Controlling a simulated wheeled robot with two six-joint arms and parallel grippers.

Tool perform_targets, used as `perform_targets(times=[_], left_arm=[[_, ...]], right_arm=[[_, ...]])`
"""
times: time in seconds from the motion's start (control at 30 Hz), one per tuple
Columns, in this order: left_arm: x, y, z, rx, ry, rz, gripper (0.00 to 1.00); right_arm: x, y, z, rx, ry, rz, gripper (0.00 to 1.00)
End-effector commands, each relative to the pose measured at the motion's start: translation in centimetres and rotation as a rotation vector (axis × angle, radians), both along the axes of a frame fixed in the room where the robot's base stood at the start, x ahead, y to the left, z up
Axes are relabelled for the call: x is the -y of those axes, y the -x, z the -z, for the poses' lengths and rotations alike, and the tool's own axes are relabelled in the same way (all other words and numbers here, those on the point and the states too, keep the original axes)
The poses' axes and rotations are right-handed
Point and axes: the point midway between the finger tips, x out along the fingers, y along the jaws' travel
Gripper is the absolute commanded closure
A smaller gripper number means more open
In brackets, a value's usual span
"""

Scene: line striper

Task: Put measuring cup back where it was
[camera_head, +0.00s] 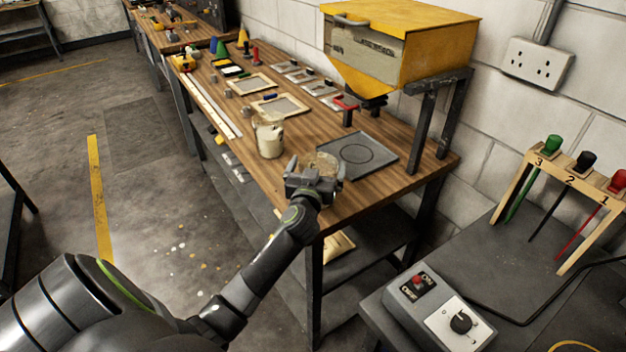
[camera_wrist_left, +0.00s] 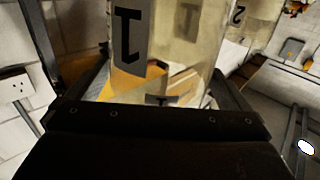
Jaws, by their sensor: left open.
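A clear measuring cup with a dark mark like a 1 fills the middle of the left wrist view (camera_wrist_left: 180,45). In the head view the tan, see-through top of the cup (camera_head: 319,160) shows at my left gripper (camera_head: 316,172), near the front edge of the wooden workbench (camera_head: 350,205). My left gripper is open, with one finger on each side of the cup. The gripper hides the cup's lower part in the head view, so I cannot tell whether the cup stands on the bench. My right gripper is not in view.
A cream jug (camera_head: 270,138) stands just left of the gripper. A dark square plate with a ring mark (camera_head: 358,153) lies to the right, below a yellow hopper (camera_head: 415,45) on a metal stand. Framed trays (camera_head: 280,106) lie farther back. A control box (camera_head: 440,310) stands at lower right.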

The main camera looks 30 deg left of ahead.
Motion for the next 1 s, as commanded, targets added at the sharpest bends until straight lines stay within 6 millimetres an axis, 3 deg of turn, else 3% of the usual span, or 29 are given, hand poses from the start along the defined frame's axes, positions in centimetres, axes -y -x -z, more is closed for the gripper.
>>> perform_targets(times=[0.6, 0.8, 1.0], left_arm=[[4.0, 9.5, 0.3, 0.000, 0.004, 0.000, 0.00], [4.6, 10.9, 0.1, 0.000, 0.002, -0.001, 0.00], [4.7, 11.1, 0.1, 0.000, 0.000, 0.000, 0.00]], right_arm=[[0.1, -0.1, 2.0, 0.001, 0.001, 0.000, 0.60], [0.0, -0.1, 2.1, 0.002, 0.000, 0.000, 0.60], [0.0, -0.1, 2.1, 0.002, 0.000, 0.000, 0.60]])
